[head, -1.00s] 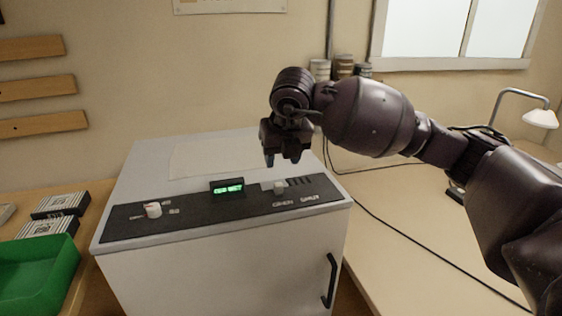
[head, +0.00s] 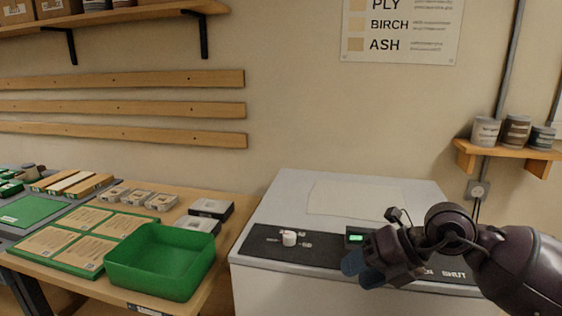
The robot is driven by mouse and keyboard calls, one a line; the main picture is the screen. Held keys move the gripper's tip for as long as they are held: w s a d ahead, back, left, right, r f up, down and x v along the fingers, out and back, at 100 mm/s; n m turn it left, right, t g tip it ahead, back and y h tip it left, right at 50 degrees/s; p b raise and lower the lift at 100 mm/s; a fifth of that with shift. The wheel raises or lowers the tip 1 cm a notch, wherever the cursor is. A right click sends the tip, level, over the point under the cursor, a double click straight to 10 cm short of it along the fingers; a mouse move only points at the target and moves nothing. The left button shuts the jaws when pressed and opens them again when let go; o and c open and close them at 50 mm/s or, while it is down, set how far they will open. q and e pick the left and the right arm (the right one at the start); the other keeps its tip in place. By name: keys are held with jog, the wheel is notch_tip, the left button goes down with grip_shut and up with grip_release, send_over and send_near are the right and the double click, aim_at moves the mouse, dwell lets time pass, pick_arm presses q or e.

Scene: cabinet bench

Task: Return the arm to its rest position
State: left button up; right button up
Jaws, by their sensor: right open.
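My right gripper (head: 360,272) is in front of the control panel of the white cabinet (head: 290,215), at the lower right of the head view. It is open, and I see nothing between its fingers. My right arm comes in from the right edge and hides much of the panel's right half. A white knob (head: 289,238) shows on the panel's left part. A small green-lit display (head: 355,238) shows just above the gripper. My left gripper is not in view.
A green bin (head: 160,262) stands on the wooden bench left of the cabinet, with small boxes (head: 210,208) behind it. Green-edged boards (head: 75,240) lie farther left. A wall shelf (head: 510,150) holds several cans at the right.

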jog(key=s+a+r+m+t+y, duration=0.45)
jog(key=m+t+y, duration=0.3)
jog(key=y, duration=0.25)
jog(key=d+f+m+t+h, duration=0.45)
jog(key=d+m+h, duration=0.25)
jog(key=m+h, duration=0.3)
jog(key=d+f+m+t+h, duration=0.3)
jog(key=d+m+t+h, duration=0.35)
jog(key=m, duration=0.55)
jog(key=s+d+f+m+g+h, duration=0.55)
jog(key=s+f+g, duration=0.4)
jog(key=f, duration=0.35)
jog(key=s+a+f+m+g+y, duration=0.1)
jog(key=s+f+g, duration=0.3)
jog(key=s, duration=0.4)
jog(key=s+a+f+g+y, duration=0.1)
jog(key=s+f+g, duration=0.35)
jog(key=s, duration=0.25)
jog(key=w+f+t, duration=0.7)
jog(key=f+t, duration=0.1)
jog(key=shift+d+f+n+y, duration=0.2)
jog(key=shift+f+n+y, duration=0.1)
jog(key=shift+f+y, duration=0.1)
jog(key=shift+w+r, duration=0.1)
